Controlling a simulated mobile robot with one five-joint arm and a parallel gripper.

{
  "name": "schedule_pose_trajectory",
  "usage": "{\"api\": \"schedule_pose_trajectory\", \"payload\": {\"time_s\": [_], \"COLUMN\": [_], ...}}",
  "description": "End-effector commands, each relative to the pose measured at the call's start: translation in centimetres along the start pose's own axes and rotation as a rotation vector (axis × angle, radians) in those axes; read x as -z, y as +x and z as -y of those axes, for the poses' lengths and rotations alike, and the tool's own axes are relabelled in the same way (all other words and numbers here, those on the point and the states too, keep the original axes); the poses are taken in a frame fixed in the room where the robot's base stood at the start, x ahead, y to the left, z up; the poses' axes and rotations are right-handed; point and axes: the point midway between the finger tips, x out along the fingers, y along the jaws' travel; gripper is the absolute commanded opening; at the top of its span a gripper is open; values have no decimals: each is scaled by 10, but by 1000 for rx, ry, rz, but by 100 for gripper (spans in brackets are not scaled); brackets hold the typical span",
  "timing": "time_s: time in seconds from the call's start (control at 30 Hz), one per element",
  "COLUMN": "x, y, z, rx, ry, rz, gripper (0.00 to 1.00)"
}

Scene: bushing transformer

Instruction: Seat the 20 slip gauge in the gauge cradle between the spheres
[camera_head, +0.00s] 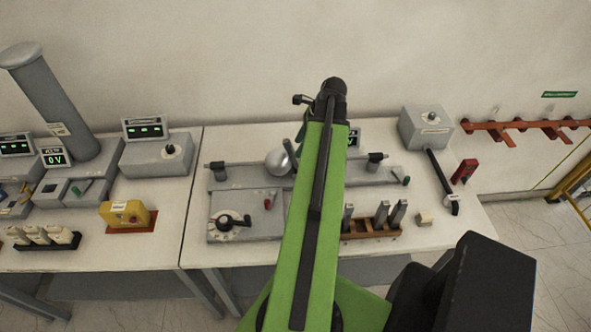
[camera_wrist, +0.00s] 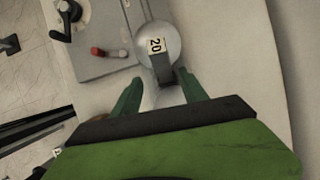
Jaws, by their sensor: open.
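The 20 slip gauge (camera_wrist: 157,46), a dark block with a pale label reading 20, shows in the wrist view in front of a shiny sphere (camera_wrist: 145,30). My gripper (camera_wrist: 159,76) is open, its two green fingers apart, with the gauge's near end between and just beyond the tips. Nothing is gripped. Whether the gauge sits fully down in the cradle cannot be told. In the head view a sphere (camera_head: 277,162) stands on the grey bench rig (camera_head: 235,178); my green arm hides the gap beside it and the gripper.
A wooden rack (camera_head: 385,233) with several upright gauges stands right of my arm. A grey panel (camera_head: 245,225) with a black crank and red lever lies in front of the rig. A grey box (camera_head: 427,127) with a black rod is at the right. A small beige block (camera_head: 424,218) is nearby.

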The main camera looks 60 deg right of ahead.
Motion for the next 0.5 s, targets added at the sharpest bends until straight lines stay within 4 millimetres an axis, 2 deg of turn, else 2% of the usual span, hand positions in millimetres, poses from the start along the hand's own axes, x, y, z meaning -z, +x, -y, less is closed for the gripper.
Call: {"api": "schedule_pose_trajectory", "payload": {"time_s": [0.17,0.4,0.5], "x": [1,14,12], "y": [4,42,54], "z": [1,8,6], "rx": [0,0,0], "ry": [0,0,-1], "rz": [0,0,0], "gripper": [51,51,51]}}
